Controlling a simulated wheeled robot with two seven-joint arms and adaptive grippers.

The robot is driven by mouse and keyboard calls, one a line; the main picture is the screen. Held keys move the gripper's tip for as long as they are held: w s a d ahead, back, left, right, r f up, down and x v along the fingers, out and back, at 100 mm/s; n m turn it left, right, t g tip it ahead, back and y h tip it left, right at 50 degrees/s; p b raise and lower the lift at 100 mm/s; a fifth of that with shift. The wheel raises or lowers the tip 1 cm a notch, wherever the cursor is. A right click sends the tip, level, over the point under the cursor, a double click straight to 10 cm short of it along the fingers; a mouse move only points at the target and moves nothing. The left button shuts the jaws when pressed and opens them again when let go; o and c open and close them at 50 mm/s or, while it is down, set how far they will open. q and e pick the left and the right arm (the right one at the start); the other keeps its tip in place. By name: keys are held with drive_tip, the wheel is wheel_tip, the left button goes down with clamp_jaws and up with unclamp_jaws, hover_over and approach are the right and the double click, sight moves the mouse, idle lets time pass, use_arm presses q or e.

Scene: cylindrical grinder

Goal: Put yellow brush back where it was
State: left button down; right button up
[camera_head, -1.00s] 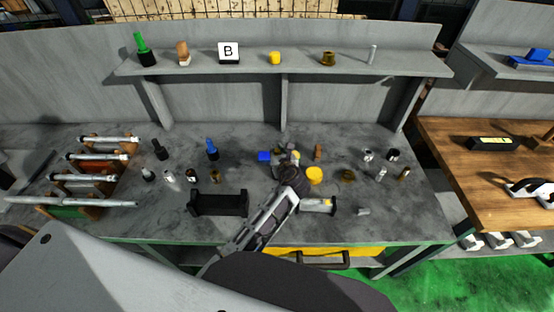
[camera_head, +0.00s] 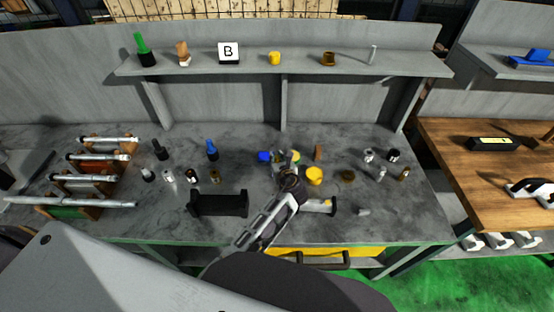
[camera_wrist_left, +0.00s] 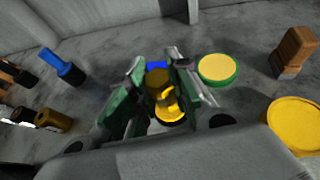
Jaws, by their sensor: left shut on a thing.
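My left gripper (camera_head: 284,160) is over the middle of the grey bench. In the left wrist view its fingers (camera_wrist_left: 160,85) are shut on a yellow thing, which I take to be the yellow brush (camera_wrist_left: 165,104). Its dark yellow upper part and bright yellow lower part show between the fingers. The fingers hide much of it, and I cannot tell whether it touches the bench. In the head view the gripper mostly hides it. My right gripper is not in view.
A black holder (camera_head: 219,204) stands left. The shelf (camera_head: 255,67) bears several items, including a yellow piece (camera_head: 275,58).

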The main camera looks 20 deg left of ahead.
use_arm(q)
drive_tip(key=shift+f, duration=0.5)
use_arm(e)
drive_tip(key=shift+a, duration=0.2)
use_arm(q)
drive_tip(key=c, duration=1.3)
unclamp_jaws()
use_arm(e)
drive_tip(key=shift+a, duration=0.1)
use_arm(q)
drive_tip(key=shift+r, duration=0.15)
